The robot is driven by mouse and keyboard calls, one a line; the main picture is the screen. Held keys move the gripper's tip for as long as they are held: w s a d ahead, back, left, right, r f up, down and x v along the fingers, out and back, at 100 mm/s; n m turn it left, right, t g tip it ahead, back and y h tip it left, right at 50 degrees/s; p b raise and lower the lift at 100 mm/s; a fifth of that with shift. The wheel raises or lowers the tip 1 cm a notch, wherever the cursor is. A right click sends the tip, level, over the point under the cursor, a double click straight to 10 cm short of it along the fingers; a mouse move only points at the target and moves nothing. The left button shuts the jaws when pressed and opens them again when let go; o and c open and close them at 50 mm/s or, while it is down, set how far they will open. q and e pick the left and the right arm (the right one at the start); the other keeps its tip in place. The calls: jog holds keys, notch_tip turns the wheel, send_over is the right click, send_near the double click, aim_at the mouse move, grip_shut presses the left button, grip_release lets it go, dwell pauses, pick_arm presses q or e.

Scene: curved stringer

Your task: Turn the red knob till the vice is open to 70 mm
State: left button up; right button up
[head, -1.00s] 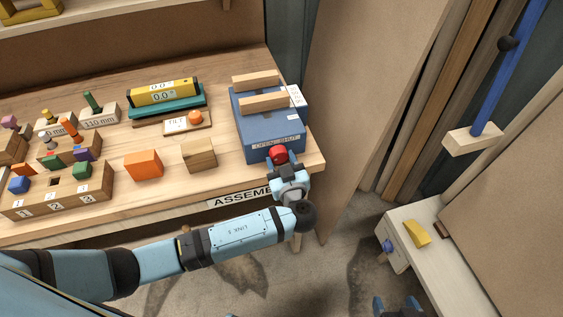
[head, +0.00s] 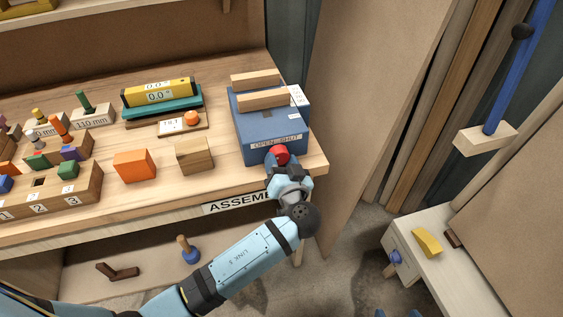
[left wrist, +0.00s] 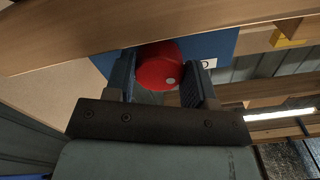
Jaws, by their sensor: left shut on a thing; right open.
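The blue vice (head: 268,142) stands at the right end of the bench, with two pale wooden jaws on top, the far jaw (head: 255,78) and the near jaw (head: 262,99), and a narrow gap between them. Its front label reads OPEN and SHUT. The red knob (head: 278,155) is on its front face. My left gripper (head: 282,168) is shut on the knob; the left wrist view shows the knob (left wrist: 158,68) between both fingers. A white label (head: 298,95) at the vice's right side is too small to read. My right gripper (head: 397,313) barely shows at the bottom edge, open and away from the vice.
An orange block (head: 135,166) and a wooden block (head: 195,156) lie left of the vice. A low cabinet (head: 440,262) stands right.

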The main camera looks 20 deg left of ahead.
pick_arm(q)
jog(key=shift+m, duration=0.4)
jog(key=o, duration=0.9)
jog(key=shift+o, duration=0.2)
